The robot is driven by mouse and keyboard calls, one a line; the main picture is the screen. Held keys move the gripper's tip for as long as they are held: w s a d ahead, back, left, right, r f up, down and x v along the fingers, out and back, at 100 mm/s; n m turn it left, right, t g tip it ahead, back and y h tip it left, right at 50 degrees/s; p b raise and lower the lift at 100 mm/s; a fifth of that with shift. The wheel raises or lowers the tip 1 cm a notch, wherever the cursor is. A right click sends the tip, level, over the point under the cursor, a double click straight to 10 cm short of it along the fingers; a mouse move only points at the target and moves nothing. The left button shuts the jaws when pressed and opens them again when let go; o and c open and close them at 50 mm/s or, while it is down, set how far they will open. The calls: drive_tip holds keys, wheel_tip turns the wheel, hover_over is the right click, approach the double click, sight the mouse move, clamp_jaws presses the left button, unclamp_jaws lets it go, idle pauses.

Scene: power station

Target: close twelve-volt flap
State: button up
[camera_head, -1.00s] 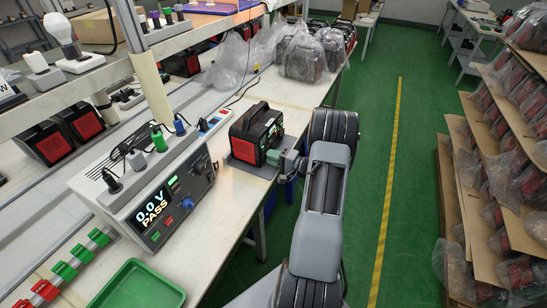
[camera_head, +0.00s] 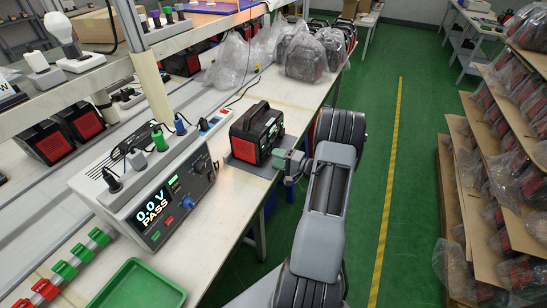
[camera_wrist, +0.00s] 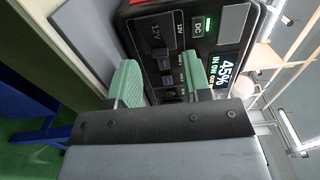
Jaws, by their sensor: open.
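The power station (camera_head: 257,134), a black and red box with a top handle, stands on a grey mat on the bench. In the wrist view its front panel (camera_wrist: 190,52) shows a lit display reading 45% and a green DC light. A dark flap marked 12V (camera_wrist: 157,32) is on the panel, beyond the fingertips; I cannot tell its exact angle. My gripper (camera_wrist: 161,78) is open, with green fingers apart and nothing held between them. In the head view my gripper (camera_head: 288,163) is just right of the station's front, close to it. Lower sockets are partly hidden by the fingers.
A tester (camera_head: 150,200) reading 0.0 V PASS stands left of the station, with plugs on top. A green tray (camera_head: 138,284) is at the near bench edge. Bagged units (camera_head: 305,55) stand farther back. The green floor to the right is clear up to the shelves.

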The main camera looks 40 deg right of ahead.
drive_tip(key=v, duration=1.2)
drive_tip(key=shift+w+f, duration=0.1)
